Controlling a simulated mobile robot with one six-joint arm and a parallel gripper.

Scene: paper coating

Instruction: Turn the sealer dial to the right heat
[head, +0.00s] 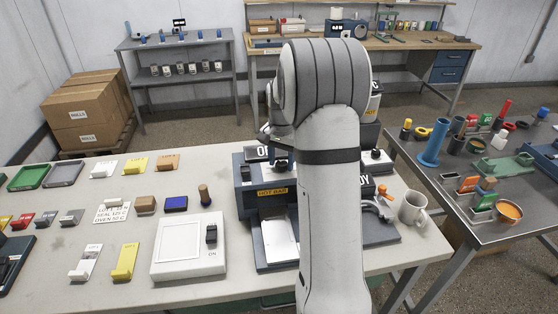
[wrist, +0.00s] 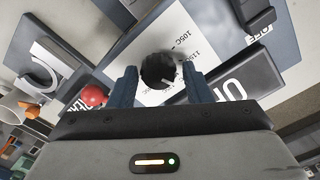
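The black sealer dial (wrist: 158,70) sits on a white plate (wrist: 185,30) with printed heats; 105C and 115C can be read, the others are hidden or unclear. Its white mark points toward the lower right in the wrist view. My gripper (wrist: 160,75) is open, with one blue finger on each side of the dial and a visible gap to each. In the head view the blue sealer (head: 245,197) with its HOT BAR label stands on the bench, and my arm hides the dial. A small card (head: 112,212) seems to read SEAL 125 C.
A red ball-shaped knob (wrist: 94,96) is near my left finger in the wrist view. A white switch box (head: 188,250) stands left of the sealer and a mug (head: 412,208) right of it. A second table (head: 470,225) with tools is at the right.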

